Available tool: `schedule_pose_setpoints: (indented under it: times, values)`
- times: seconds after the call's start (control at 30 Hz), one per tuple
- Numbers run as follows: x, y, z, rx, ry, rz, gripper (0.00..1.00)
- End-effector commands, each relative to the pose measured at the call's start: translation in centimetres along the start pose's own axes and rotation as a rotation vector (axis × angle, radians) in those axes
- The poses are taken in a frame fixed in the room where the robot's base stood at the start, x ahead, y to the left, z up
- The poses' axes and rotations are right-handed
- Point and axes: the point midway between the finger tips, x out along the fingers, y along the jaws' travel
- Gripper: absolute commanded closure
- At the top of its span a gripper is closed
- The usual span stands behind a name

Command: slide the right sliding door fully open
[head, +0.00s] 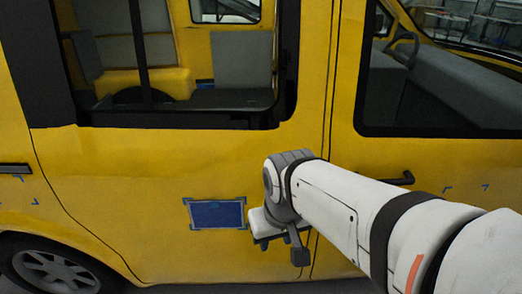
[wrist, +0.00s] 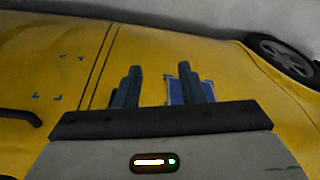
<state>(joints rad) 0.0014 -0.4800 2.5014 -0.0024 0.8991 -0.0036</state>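The yellow van's side fills the head view. A panel with a large window, which I take to be the sliding door (head: 170,160), lies between a curved seam at left and upright seams near the middle. A blue rectangle (head: 217,214) with corner marks is on its lower part. My gripper (head: 280,246) is in front of the panel, just right of the blue rectangle. In the wrist view my gripper (wrist: 162,88) has its two fingers apart with nothing between them. The blue rectangle (wrist: 177,92) is partly behind the right finger. I cannot tell whether the fingers touch the van.
One black handle (head: 13,169) is at the far left. Another (head: 401,179) is on the front door, partly near my arm, and a dark handle (wrist: 20,117) shows in the wrist view. A rear wheel (head: 52,272) is at lower left. Seats show through the windows.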

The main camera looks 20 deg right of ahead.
Motion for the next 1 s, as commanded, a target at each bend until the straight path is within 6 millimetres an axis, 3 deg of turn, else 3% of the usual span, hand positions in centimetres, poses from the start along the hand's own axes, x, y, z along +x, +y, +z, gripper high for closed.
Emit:
schedule_pose_setpoints:
  times: [0.17,0.27,0.37,0.6,0.7,0.83,1.0]
  values:
    - [0.0,0.0,-0.1,0.003,0.0,0.001,0.59]
    - [0.0,0.6,-1.3,0.056,0.003,0.019,0.59]
    - [0.1,2.2,-4.2,0.179,0.014,0.065,0.59]
    - [1.1,8.4,-13.1,0.605,0.092,0.201,0.59]
    - [1.6,10.4,-15.5,0.73,0.126,0.236,0.59]
    - [2.1,11.8,-17.0,0.816,0.153,0.258,0.59]
    - [3.9,12.6,-17.3,0.833,0.157,0.262,0.59]
